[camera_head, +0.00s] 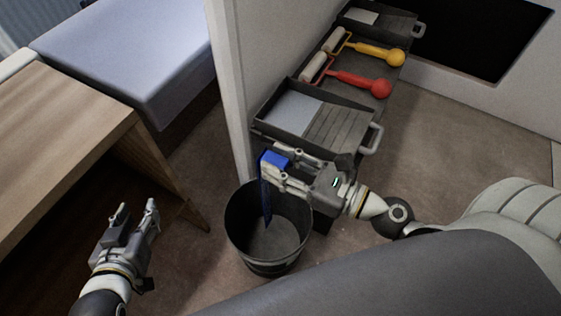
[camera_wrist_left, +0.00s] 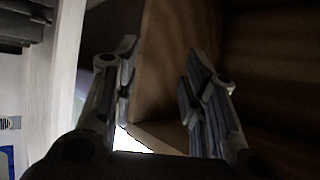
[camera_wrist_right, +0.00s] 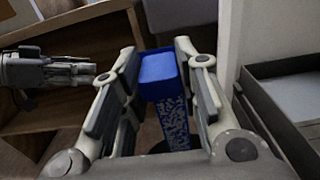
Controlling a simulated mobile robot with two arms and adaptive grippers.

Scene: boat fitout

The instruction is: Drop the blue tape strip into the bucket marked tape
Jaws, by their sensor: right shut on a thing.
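The blue tape strip (camera_head: 266,190) hangs down from my right gripper (camera_head: 268,170) in the head view. My right gripper is shut on its upper end, and the strip's lower part hangs over the mouth of a dark bucket (camera_head: 240,240). In the right wrist view the strip (camera_wrist_right: 160,75) sits between the two fingers. The bucket stands on the floor; I cannot read any mark on it. My left gripper (camera_head: 137,212) is open and empty, to the left of the bucket. In the left wrist view its fingers (camera_wrist_left: 158,85) are apart with nothing between them.
A wooden table (camera_head: 75,130) stands at the left, with a blue-grey cushioned bunk (camera_head: 140,50) behind it. A paint tray (camera_head: 275,125), a red-handled roller (camera_head: 360,82), a yellow-handled roller (camera_head: 375,52) and another tray (camera_head: 395,22) lie behind the bucket. A white post (camera_head: 232,90) rises behind the bucket.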

